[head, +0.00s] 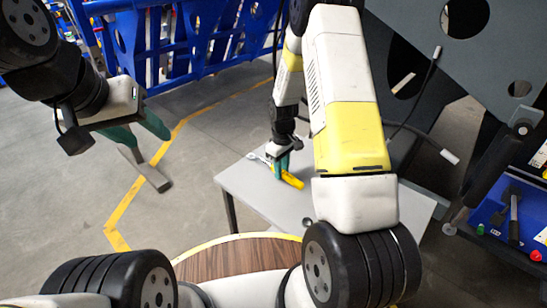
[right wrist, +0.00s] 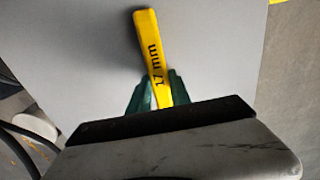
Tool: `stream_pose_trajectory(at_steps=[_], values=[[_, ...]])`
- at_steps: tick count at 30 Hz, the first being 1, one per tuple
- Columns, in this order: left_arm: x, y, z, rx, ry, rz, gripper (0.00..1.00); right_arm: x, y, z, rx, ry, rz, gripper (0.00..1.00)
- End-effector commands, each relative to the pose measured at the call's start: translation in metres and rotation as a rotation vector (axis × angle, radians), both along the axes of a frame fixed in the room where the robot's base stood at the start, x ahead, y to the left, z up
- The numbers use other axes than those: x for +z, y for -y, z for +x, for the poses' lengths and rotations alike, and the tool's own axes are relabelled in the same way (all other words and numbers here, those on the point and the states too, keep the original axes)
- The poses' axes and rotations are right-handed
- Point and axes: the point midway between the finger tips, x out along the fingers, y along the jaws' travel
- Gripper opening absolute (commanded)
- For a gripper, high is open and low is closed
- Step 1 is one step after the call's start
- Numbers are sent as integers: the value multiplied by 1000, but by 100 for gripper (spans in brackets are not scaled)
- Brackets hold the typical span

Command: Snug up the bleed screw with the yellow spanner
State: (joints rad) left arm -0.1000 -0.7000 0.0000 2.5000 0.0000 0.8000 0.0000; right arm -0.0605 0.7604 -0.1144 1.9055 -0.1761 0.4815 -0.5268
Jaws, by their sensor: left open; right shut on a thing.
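The yellow spanner (head: 292,180) is at the grey table, its pale metal head (head: 258,157) toward the far left. My right gripper (head: 281,166) is shut on it, with green fingers either side of the yellow handle. In the right wrist view the handle (right wrist: 150,45), printed with a size in mm, sticks out beyond the fingers (right wrist: 158,92). I cannot tell whether the spanner touches the tabletop. My left gripper (head: 148,132) is open and empty over the floor at the left. I cannot make out the bleed screw.
The grey table (head: 240,187) is otherwise largely bare where visible. A dark grey chassis plate (head: 420,45) with round holes stands at the right, with loose cables in front. A blue frame (head: 180,45) stands behind; open floor lies left.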

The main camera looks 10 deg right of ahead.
Motion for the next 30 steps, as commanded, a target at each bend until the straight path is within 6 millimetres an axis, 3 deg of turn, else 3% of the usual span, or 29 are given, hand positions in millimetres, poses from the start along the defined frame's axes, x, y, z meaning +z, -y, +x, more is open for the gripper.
stream_pose_trajectory(at_steps=[10,18,30], values=[[0,0,0,0,0,0,50,7,0,1,0,2,0,0],[0,0,0,0,0,0,50,39,-1,0,1,4,0,0],[0,0,0,0,0,0,50,46,-32,-97,5,-1,1,0]])
